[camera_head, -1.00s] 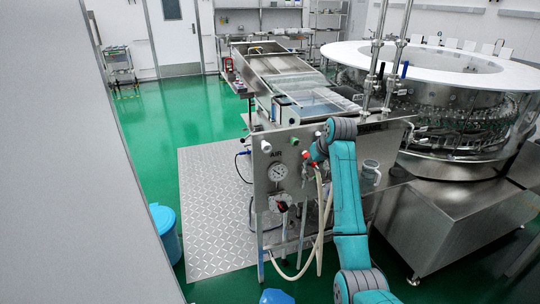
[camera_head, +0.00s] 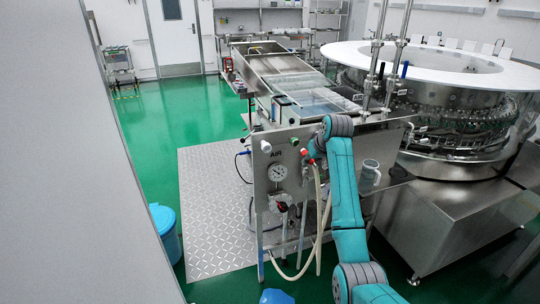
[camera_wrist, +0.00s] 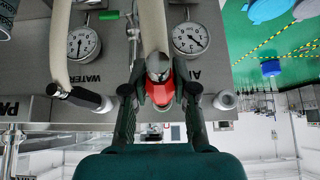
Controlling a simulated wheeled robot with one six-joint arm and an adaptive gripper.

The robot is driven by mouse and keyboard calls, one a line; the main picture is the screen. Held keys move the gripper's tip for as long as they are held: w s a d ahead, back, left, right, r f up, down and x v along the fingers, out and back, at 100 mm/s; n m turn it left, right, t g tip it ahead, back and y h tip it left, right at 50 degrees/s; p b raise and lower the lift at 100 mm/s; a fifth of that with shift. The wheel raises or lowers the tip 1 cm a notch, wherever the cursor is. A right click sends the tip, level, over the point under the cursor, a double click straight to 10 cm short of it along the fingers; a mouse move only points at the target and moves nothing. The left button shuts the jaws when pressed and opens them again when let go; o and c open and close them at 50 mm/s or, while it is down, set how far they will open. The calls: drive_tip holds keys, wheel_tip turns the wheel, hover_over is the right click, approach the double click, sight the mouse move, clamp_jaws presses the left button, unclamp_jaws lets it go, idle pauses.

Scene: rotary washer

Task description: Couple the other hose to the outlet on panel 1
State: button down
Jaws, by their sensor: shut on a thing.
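In the wrist view, which is upside down, my gripper (camera_wrist: 160,98) is shut on a red hose fitting (camera_wrist: 162,92). A cream hose (camera_wrist: 152,25) runs from its silver end. The steel panel (camera_wrist: 125,66) is behind; whether the fitting touches an outlet there is hidden. Another cream hose (camera_wrist: 60,42) ends in a dark fitting at a grey outlet (camera_wrist: 104,105) beside the WATER gauge (camera_wrist: 82,43). A pale round outlet or knob (camera_wrist: 225,100) is on the AIR side. In the head view, the red fitting (camera_head: 304,152) is at the panel's upper right, near my gripper.
The AIR gauge (camera_head: 277,172) and a valve (camera_head: 282,207) are on the panel front. The rotary washer (camera_head: 440,100) is behind right.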

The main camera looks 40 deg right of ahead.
sight(305, 150)
drive_tip(key=shift+w+d, duration=0.2)
drive_tip(key=shift+w, duration=0.45)
drive_tip(key=shift+w+d, duration=0.2)
drive_tip(key=shift+w, duration=0.5)
drive_tip(key=shift+w+d, duration=0.2)
drive_tip(key=shift+w, duration=0.45)
drive_tip(key=shift+w+d, duration=0.2)
drive_tip(key=shift+w, duration=0.45)
idle(0.8)
drive_tip(key=c, duration=0.8)
unclamp_jaws()
drive_tip(key=shift+c, duration=0.2)
